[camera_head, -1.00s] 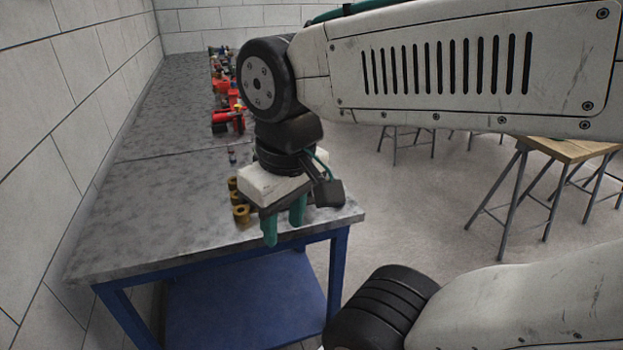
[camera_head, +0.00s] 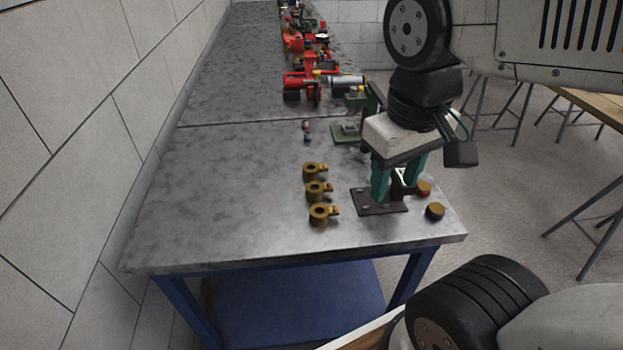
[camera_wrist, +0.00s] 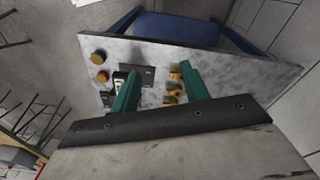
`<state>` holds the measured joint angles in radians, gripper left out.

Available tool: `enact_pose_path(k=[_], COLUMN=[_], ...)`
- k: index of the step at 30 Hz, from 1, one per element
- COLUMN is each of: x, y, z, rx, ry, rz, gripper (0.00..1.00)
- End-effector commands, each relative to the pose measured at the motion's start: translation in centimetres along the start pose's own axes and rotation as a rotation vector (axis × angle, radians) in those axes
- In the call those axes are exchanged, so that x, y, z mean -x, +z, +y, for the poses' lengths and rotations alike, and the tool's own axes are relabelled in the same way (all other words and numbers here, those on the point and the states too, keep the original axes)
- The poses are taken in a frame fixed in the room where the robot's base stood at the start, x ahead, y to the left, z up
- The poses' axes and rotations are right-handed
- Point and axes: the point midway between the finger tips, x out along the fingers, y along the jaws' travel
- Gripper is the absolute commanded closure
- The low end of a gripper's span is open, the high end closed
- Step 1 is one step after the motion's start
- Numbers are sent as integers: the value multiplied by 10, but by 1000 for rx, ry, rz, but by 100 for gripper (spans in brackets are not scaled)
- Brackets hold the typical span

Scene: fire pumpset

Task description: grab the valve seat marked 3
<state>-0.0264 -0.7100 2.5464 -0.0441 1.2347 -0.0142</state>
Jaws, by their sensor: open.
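Three brass ring-shaped parts with side tabs, likely the valve seats, stand in a row on the grey table: far (camera_head: 313,171), middle (camera_head: 318,190) and near (camera_head: 322,213). I cannot read any number on them, so I cannot tell which is marked 3. My gripper (camera_head: 397,185) has green fingers, points down and is open, to the right of the row, above or in front of a dark plate. In the wrist view, the fingers (camera_wrist: 160,72) are apart, and brass parts (camera_wrist: 171,87) show partly hidden beside the right-hand finger.
The dark plate (camera_head: 370,208) carries a bracket, partly hidden by my fingers. A green-based fixture (camera_head: 346,134) and red pump parts (camera_head: 303,85) stand farther back. The table's left side is clear.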

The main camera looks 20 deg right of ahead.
Motion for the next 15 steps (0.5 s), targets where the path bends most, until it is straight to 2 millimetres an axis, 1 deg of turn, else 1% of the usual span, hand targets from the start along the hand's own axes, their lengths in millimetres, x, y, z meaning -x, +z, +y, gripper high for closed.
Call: enact_pose_path(k=[2, 5, 9, 13, 15], x=[-7, -19, -40, -63, -77], y=[-10, -26, -56, -87, -104], z=[-2, 2, 4, -2, -10], rx=[85, 221, 449, 673, 798], ry=[42, 124, 259, 387, 459], rz=[-63, -162, -314, -446, -513], gripper=[54, 54, 54, 54, 54])
